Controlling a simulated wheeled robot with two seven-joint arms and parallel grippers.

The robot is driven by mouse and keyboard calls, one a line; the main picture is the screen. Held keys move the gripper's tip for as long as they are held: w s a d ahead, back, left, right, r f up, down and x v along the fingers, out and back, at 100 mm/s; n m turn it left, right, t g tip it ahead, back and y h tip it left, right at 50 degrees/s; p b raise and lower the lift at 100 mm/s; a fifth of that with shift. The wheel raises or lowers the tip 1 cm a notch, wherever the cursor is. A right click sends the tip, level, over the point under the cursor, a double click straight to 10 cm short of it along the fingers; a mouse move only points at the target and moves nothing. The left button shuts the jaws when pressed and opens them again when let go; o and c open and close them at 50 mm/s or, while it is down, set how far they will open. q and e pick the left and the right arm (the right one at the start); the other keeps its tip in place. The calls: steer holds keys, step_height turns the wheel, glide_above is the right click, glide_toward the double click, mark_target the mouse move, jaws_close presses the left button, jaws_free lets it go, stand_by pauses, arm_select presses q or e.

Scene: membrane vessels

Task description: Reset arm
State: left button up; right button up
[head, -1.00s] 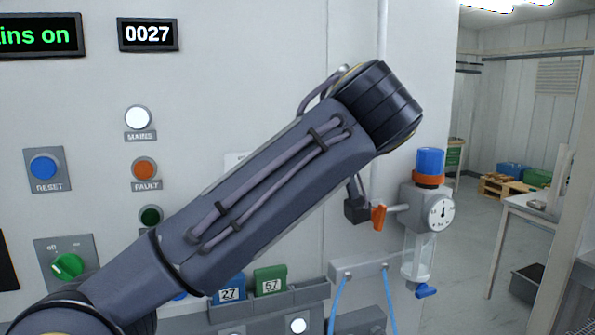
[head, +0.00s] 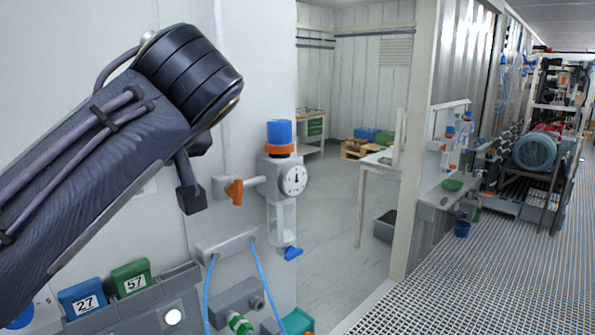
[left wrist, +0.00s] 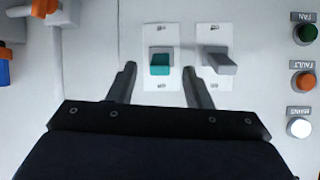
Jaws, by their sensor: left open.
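My left arm (head: 105,140) crosses the left of the head view, raised in front of a white wall panel. Its gripper is not clearly visible there. In the left wrist view my left gripper (left wrist: 160,85) is open, with its two dark fingers apart and nothing between them. Beyond the fingertips, a teal rocker switch (left wrist: 162,64) and a grey lever (left wrist: 219,62) sit on white plates on the panel. I cannot tell whether the fingers touch the panel. My right gripper is in neither view.
A blue-capped dosing unit (head: 287,180) and an orange valve handle (head: 234,192) are on the wall right of my arm. Number tags 27 (head: 84,298) and 57 (head: 131,278) stand in a holder below. A grating floor (head: 470,275) lies open at right.

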arm_select(q)
steer(key=s+a+f+m+g+h, duration=0.1)
steer(key=s+a+f+m+h, duration=0.2)
steer(key=f, duration=0.8)
steer(key=s+a+f+m+g+h, duration=0.1)
steer(key=s+f+m+h, duration=0.25)
steer(key=f, duration=0.65)
steer(key=s+d+f+h, duration=0.3)
steer(key=s+f, duration=0.3)
steer(key=f, duration=0.2)
steer(key=s+d+f+h, duration=0.3)
steer(key=s+f, duration=0.3)
steer(key=f, duration=0.3)
steer(key=shift+d+f, duration=0.15)
steer(key=shift+d, duration=0.7)
